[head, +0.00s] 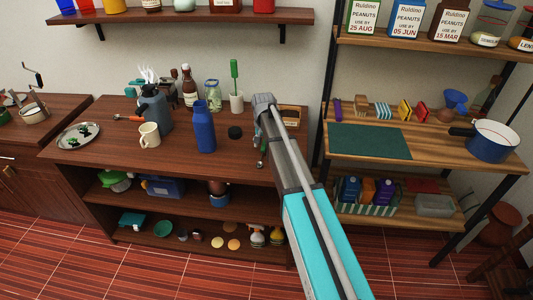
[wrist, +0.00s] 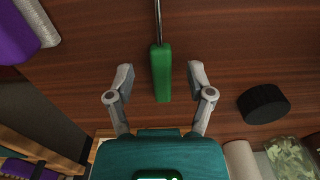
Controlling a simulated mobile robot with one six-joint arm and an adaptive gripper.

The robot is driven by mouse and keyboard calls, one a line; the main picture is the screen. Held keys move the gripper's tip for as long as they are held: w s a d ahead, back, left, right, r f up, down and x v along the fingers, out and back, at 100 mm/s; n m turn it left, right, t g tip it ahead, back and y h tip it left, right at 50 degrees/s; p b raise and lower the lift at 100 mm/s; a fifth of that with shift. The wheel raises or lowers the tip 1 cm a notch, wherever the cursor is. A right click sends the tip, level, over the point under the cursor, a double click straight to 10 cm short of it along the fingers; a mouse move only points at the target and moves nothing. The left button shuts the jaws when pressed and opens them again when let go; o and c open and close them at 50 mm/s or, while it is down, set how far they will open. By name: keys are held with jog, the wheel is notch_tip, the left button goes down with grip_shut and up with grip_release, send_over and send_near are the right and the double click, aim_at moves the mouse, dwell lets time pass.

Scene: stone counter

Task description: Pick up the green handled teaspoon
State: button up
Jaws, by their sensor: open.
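The green handled teaspoon (wrist: 161,75) shows in the wrist view, its green handle pointing down the picture and its thin metal shank running up out of the top edge. Its bowl is out of that view. My gripper (wrist: 161,78) is open, with one fingertip on each side of the handle and a gap on both sides. Nothing is held. The height of the fingertips above the counter is hard to tell. In the head view my arm covers most of the area around the gripper.
A black lid (wrist: 263,103) lies right of my gripper, near a glass jar (wrist: 290,157). A blue bottle (head: 204,128), a cream mug (head: 150,135) and a white cup (head: 236,103) holding a green-handled utensil stand left of my arm. A shelf unit (head: 455,160) stands right.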

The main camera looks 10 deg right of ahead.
jog(key=shift+f+b, duration=0.4)
jog(key=shift+f, duration=0.25)
grip_shut()
dwell(0.4)
